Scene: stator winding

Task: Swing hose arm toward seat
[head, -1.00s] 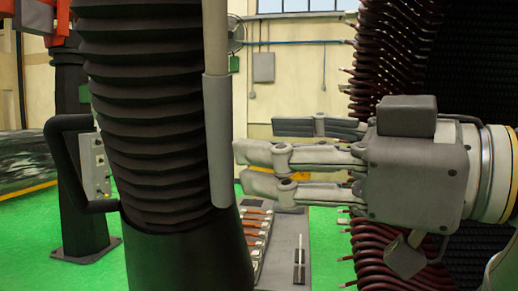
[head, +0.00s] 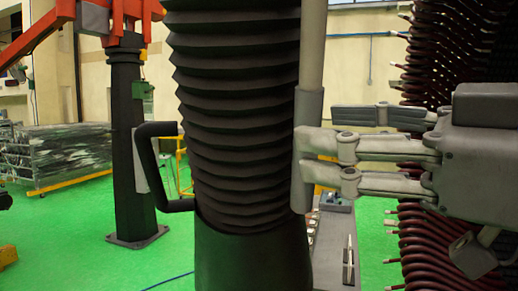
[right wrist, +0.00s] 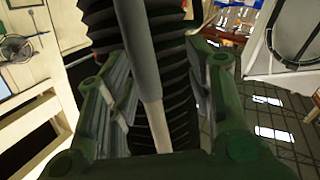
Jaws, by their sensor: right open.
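The hose arm is a thick black ribbed hose (head: 235,110) standing upright in the middle of the head view, with a smooth dark lower part. A grey upright bar with a thicker sleeve (head: 308,110) runs along its right side. My right gripper (head: 305,160) reaches in from the right, its fingertips overlapping the sleeve. In the right wrist view the gripper (right wrist: 152,95) is open, with the grey bar (right wrist: 140,50) between its spread green-looking fingers and the hose behind. Contact cannot be told. My left gripper is out of view. I cannot make out the seat.
Dark red stator windings (head: 435,235) rise close on the right. A black loop handle (head: 150,165) projects left of the hose. A black post (head: 130,140) with an orange arm stands behind left. A panel with parts (head: 333,245) lies low right. Green floor (head: 85,220) is open at left.

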